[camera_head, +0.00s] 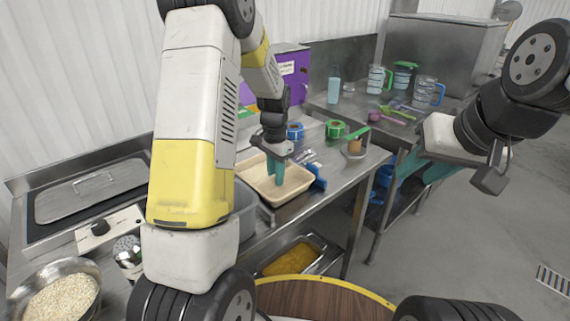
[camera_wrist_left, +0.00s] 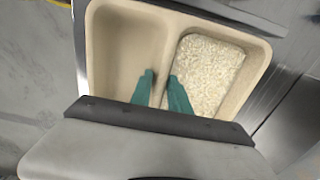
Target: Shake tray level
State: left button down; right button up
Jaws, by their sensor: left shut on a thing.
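The beige tray (camera_head: 256,172) has two compartments and rests on the steel table. In the left wrist view the tray (camera_wrist_left: 94,50) holds white rice (camera_wrist_left: 208,72) in its right compartment, spread in a fairly flat layer. Its left compartment looks empty. My left gripper (camera_head: 275,172) reaches down into the tray. In the left wrist view its teal fingers (camera_wrist_left: 162,82) stand on either side of the divider and are shut on it. My right arm is at the right, away from the tray; its fingers cannot be made out clearly.
A bowl of rice (camera_head: 62,300) is at the lower left. Measuring jugs (camera_head: 425,92) stand on the back table. A pan with yellow food (camera_head: 292,258) is on the lower shelf.

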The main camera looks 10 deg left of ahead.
pick_arm(q)
jog(key=c, duration=1.2)
grip_release()
jog(key=shift+o, duration=0.2)
notch_tip(320, 180, up, 7)
jog(key=shift+r, duration=0.1)
jog(key=s+r+n+t, duration=0.2)
jog(key=s+r, duration=0.3)
jog(key=s, duration=0.3)
jog(key=s+d+r+n+t+h, duration=0.1)
jog(key=s+r+n+t, duration=0.1)
jog(key=s+r, duration=0.3)
jog(key=s+d+r+n+t+h, duration=0.1)
jog(key=s+r, duration=0.4)
jog(key=s, duration=0.6)
jog(key=shift+s+d+r+n+t, duration=0.2)
jog(key=shift+n+t, duration=0.4)
jog(key=shift+n, duration=0.4)
